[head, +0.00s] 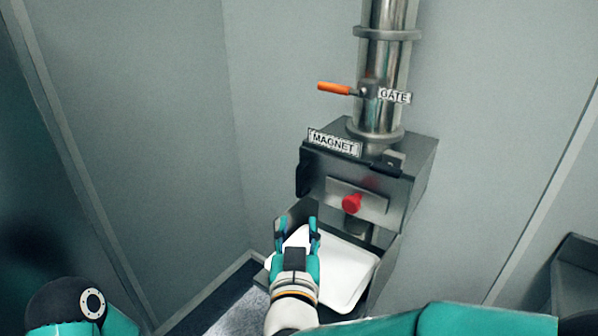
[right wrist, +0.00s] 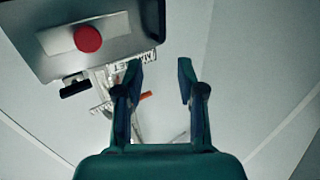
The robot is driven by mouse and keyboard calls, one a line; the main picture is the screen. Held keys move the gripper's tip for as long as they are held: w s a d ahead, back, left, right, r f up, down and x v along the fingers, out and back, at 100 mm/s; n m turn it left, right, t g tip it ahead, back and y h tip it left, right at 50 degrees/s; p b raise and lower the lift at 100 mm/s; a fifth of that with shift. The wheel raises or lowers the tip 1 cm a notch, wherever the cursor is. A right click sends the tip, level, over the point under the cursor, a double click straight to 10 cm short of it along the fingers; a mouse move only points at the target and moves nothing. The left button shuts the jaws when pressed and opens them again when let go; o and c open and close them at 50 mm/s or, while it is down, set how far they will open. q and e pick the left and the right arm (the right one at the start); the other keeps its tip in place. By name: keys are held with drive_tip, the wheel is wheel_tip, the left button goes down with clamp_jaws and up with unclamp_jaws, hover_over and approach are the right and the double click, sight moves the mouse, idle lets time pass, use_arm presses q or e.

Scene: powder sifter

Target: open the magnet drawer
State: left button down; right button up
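The magnet drawer (head: 339,199) is a metal front plate with a red knob (head: 351,204), set in a steel box (head: 421,167) under a "MAGNET" label (head: 334,143). The drawer front sits in the box face. My right gripper (head: 299,228) is in front of and below the knob, to its left in the head view, and apart from it. In the right wrist view the fingers (right wrist: 162,82) are spread with nothing between them, and the red knob (right wrist: 88,39) lies up and left of them. My left gripper is not in view.
A white tray (head: 345,285) lies below the box, partly behind my right gripper. A steel pipe (head: 384,70) with an orange gate handle (head: 335,88) rises above the box. Grey walls (head: 180,130) close in the left and back. A dark object (head: 578,280) stands at the right.

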sight(299, 181)
drive_tip(key=w+p, duration=0.3)
drive_tip(key=w, duration=1.3)
drive_tip(key=shift+w+d+p, duration=0.1)
drive_tip(key=shift+w+p, duration=0.15)
drive_tip(key=shift+p, duration=0.15)
clamp_jaws()
